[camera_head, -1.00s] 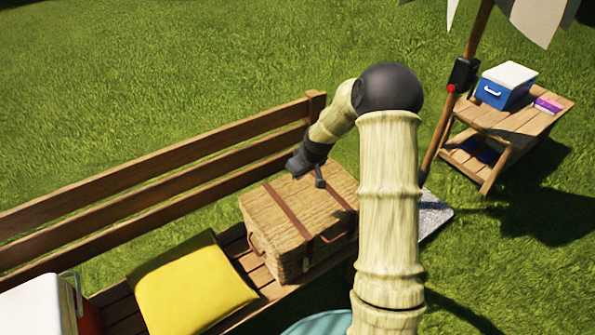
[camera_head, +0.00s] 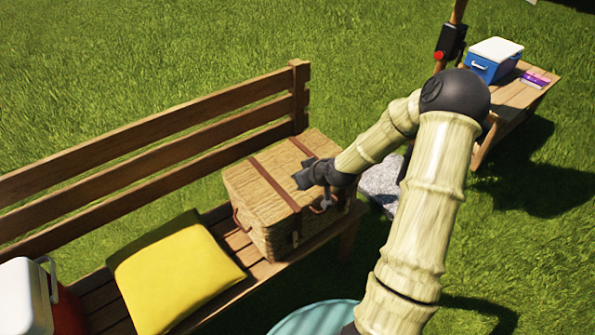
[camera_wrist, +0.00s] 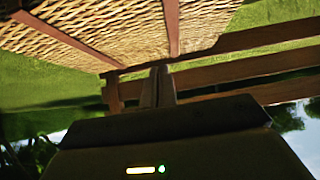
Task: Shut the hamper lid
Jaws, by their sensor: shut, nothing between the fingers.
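The wicker hamper (camera_head: 262,196) sits on the wooden bench, with brown straps across its top. Its lid (camera_head: 268,180) lies flat on the body in the head view, and I see no clear gap. My gripper (camera_head: 303,179) is over the right part of the lid, low and close to it; I cannot tell whether it touches.
A yellow cushion (camera_head: 175,275) lies on the bench left of the hamper, with a red and white cooler (camera_head: 25,295) beyond it. The bench backrest (camera_head: 150,150) runs behind. A side table (camera_head: 515,97) holds a blue cooler (camera_head: 493,60). A teal round surface (camera_head: 310,318) is in front.

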